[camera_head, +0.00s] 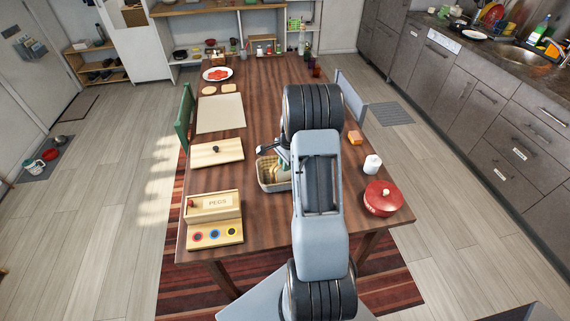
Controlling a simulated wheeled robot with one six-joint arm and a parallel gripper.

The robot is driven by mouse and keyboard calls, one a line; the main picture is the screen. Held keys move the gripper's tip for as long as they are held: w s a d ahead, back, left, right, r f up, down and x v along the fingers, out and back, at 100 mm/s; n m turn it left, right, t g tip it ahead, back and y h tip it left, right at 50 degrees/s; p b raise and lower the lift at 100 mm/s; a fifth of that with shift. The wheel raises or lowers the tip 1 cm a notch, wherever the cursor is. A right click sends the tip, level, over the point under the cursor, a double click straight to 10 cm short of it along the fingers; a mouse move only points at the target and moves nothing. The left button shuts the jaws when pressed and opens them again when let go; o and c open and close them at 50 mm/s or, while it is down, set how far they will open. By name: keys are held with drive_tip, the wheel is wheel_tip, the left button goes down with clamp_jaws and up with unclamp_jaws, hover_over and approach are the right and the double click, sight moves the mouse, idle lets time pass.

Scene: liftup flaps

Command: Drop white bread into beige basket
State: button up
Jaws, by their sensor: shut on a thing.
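The beige basket (264,184) stands on the wooden table, left of my arm, which hides its right side. My gripper (277,160) is over the basket, its tips low at the basket's opening. It is shut on a pale piece that looks like the white bread (281,173). The bread is small in view and partly hidden by my gripper and arm. I cannot tell whether it touches the basket's bottom.
Left of the basket lie a wooden board with a dark knob (216,153) and a PEGS box (214,206). A red lidded pot (382,198), a white roll-like item (373,164) and an orange block (354,137) are at right. Green (185,117) and grey (352,99) chairs flank the table.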

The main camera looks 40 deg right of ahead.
drive_tip(key=shift+f, duration=0.45)
drive_tip(key=o, duration=0.5)
drive_tip(key=shift+c, duration=0.2)
wheel_tip(320, 180, up, 13)
drive_tip(key=d, duration=0.2)
drive_tip(key=s+a+r+n, duration=0.2)
drive_tip(key=a+r+n, duration=0.25)
drive_tip(key=a, duration=0.35)
drive_tip(key=s+a+r+n+t+h, duration=0.1)
drive_tip(key=s+a+n+t, duration=0.3)
drive_tip(key=s+a+n, duration=1)
drive_tip(key=shift+a+r+h+b, duration=0.4)
drive_tip(key=shift+a+r, duration=0.5)
drive_tip(key=shift+a, duration=0.3)
